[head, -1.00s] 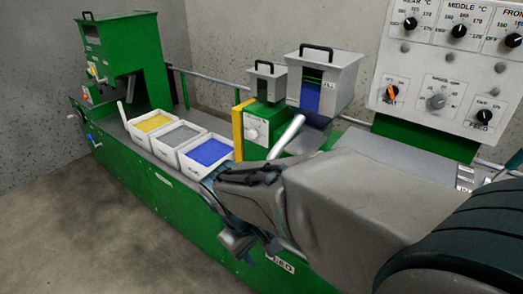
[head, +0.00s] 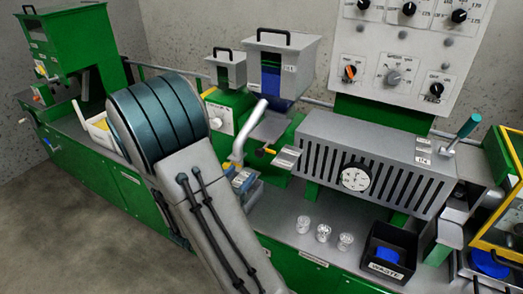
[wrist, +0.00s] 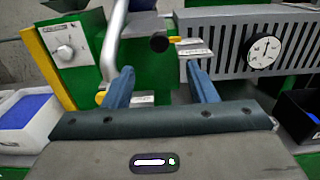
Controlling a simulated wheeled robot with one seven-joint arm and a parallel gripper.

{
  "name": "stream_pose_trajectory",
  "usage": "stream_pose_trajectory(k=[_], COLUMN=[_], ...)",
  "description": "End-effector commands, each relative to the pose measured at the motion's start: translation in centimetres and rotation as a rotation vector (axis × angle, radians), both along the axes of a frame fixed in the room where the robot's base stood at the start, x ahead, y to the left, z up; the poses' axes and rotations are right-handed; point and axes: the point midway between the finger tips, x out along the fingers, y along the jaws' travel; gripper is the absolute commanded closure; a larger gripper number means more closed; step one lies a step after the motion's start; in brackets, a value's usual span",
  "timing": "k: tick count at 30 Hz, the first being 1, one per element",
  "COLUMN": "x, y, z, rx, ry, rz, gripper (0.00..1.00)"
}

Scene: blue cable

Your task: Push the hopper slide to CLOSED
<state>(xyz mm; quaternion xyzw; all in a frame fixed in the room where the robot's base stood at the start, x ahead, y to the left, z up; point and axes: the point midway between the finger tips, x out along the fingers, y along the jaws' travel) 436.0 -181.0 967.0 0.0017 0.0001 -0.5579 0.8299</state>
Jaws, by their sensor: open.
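The hopper (head: 284,62) is a grey box with a black handle and a blue-filled window, above the green machine. Below it, the slide's black knob (head: 260,152) and yellow part stick out next to a small labelled plate (head: 286,158). In the wrist view the black knob (wrist: 159,43) shows just beyond and between my fingers, with the labelled plate (wrist: 194,47) to its right. The label text is too small to read, so I cannot tell the slide's position. My gripper (wrist: 158,67) is open and empty, its two blue fingers apart, not visibly touching the knob.
A bent silver pipe (wrist: 112,40) stands close by my left finger. A slotted grey barrel cover with a dial gauge (head: 355,179) lies to the right. Clear cups (head: 323,233) and a black waste bin (head: 392,250) stand on the bench. A blue-filled tray (wrist: 28,117) is at left.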

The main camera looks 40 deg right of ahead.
Motion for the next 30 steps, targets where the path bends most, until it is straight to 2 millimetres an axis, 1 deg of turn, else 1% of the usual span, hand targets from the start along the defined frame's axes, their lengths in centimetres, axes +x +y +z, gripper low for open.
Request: stream_pose_trajectory(k=[2,5,15,19,24,30], x=[0.3,0.8,3.5,4.3,5.1,5.3], y=[-0.5,-1.8,-8.4,-10.5,-12.1,-12.6], z=[0.0,0.1,0.2,0.1,0.0,0.0], rx=[-0.006,-0.007,-0.004,-0.005,-0.004,-0.003], ry=[0.005,0.004,0.003,0.003,0.003,0.002], rz=[0.006,0.002,0.002,0.002,0.004,0.006], gripper=[0.48,0.48,0.48,0.48,0.48,0.48])
